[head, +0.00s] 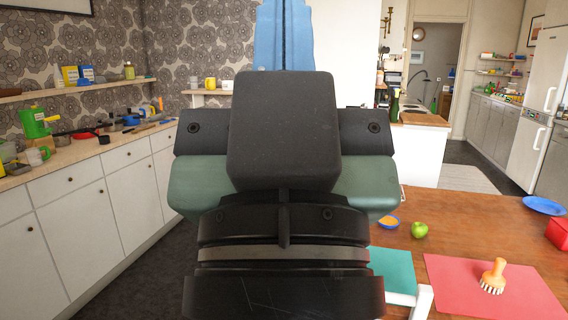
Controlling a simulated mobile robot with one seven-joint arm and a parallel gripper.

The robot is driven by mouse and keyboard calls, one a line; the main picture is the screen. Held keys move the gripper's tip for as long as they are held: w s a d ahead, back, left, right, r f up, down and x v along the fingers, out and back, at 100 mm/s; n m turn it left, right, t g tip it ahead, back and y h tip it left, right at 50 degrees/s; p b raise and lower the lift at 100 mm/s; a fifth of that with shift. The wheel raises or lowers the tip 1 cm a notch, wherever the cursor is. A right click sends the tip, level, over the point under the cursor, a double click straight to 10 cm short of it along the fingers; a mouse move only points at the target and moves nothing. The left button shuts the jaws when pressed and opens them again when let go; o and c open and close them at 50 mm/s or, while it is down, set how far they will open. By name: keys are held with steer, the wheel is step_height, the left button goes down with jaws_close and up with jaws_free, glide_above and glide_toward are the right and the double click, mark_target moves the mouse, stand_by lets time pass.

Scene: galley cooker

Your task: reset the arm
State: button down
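My gripper and wrist (283,150) fill the middle of the head view, very close to the camera. A dark grey block sits in front, with dark bolted parts and green-grey parts at both sides. A black wrist with a silver band lies below. A pale blue part with a dark line down its middle rises above the block. I cannot clearly make out the fingertips or any gap between them. No held object shows.
A cluttered counter (110,158) runs along the left. Dark floor (150,268) lies between.

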step_height(320, 180, up, 15)
steer(key=p, duration=1.3)
steer(key=shift+r, duration=0.2)
